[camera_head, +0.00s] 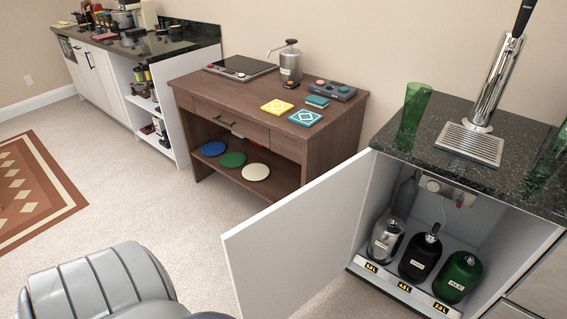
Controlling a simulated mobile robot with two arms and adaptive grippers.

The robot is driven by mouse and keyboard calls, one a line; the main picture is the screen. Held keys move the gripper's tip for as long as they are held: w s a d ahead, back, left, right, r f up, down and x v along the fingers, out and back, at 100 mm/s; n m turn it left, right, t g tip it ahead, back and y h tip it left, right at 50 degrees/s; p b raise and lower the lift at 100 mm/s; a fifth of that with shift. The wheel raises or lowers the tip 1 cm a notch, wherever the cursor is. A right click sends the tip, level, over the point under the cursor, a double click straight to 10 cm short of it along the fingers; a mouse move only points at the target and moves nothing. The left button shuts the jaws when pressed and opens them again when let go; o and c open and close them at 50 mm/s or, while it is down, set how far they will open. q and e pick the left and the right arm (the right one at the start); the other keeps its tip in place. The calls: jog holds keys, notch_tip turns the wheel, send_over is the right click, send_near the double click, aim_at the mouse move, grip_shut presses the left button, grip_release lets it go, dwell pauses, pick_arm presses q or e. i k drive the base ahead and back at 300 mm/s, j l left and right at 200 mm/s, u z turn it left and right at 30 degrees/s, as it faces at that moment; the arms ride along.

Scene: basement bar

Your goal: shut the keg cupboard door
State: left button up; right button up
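The white keg cupboard door (300,240) stands wide open, swung out from the left side of the keg cupboard (500,232). Inside are a silver keg (385,240), a black keg (419,256) and a green keg (457,278), standing in a row behind a front strip (405,290) with yellow labels. A grey cylinder (404,195) stands behind the silver keg. A gauge (432,186) is on the back wall. Neither of my grippers is in view.
A tap tower (497,85), drip tray (470,143) and green glass (413,108) stand on the dark countertop (440,120). A brown wooden table (235,105) stands left of the cupboard. Carpet (150,185) is clear left of the door.

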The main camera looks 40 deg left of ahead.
aim_at(278, 259)
jog(key=k+j+z, duration=0.1)
jog(key=j, duration=0.3)
jog(key=k+j+z, duration=0.1)
jog(key=j, duration=0.3)
jog(key=k+j+z, duration=0.1)
jog(key=j, duration=0.25)
jog(key=k+j+z, duration=0.15)
jog(key=k+j, duration=0.15)
jog(key=k+j+z, duration=0.1)
jog(key=j, duration=0.3)
jog(key=i+j+z, duration=0.1)
jog(key=j, duration=0.45)
jog(key=i+j, duration=0.1)
jog(key=j, duration=0.45)
jog(key=j+z, duration=0.15)
jog(key=j, duration=0.4)
jog(key=i, duration=0.05)
